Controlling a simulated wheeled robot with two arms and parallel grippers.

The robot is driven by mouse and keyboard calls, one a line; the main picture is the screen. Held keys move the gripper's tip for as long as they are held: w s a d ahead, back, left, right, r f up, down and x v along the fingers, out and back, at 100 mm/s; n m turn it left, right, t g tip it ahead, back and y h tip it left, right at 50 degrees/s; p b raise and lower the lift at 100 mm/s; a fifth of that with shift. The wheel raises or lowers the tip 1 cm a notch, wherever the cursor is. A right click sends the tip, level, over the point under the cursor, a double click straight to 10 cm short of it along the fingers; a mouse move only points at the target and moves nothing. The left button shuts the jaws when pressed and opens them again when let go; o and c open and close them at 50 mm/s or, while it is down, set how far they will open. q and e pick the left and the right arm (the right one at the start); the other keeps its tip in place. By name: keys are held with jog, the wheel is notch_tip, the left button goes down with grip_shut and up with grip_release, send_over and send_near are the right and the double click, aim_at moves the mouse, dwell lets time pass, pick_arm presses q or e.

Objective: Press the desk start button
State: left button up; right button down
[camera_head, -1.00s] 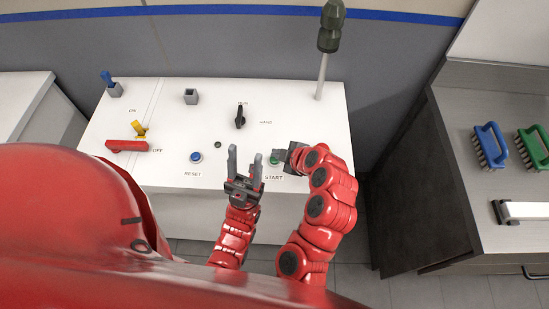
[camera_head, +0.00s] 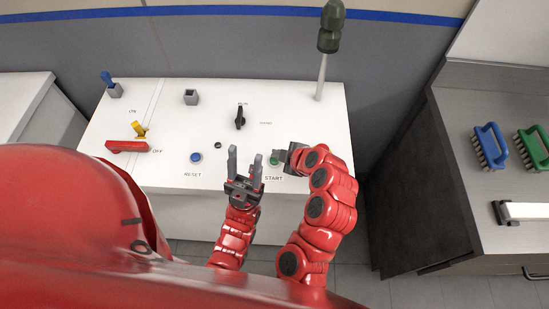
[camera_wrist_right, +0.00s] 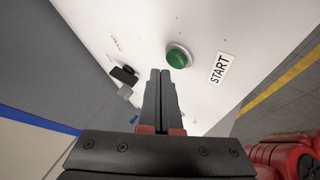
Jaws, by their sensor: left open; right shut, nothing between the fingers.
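The green start button (camera_head: 274,161) sits on the white desk (camera_head: 225,110), above its START label. My right gripper (camera_head: 284,157) is shut and empty, right beside the button in the head view. In the wrist view its fingertips (camera_wrist_right: 160,72) are close to the button's edge; I cannot tell whether they touch. My left gripper (camera_head: 245,152) is open and empty, over the desk's front edge, left of the button.
A blue RESET button (camera_head: 196,157), a black selector knob (camera_head: 240,117) and a red lever (camera_head: 128,146) are on the desk. A dark green-topped pole (camera_head: 329,40) rises at the back right. A side bench (camera_head: 490,95) holds brushes at the right.

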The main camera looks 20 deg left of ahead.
dwell(0.7)
jog(key=shift+f+b, duration=0.4)
jog(key=shift+b, duration=0.15)
jog(key=shift+f+b, duration=0.55)
dwell(0.4)
dwell(0.4)
jog(key=shift+r+p, duration=0.4)
jog(key=shift+r, duration=0.55)
jog(key=shift+r, duration=0.1)
jog(key=shift+r+p, duration=0.95)
jog(key=shift+r, duration=1.5)
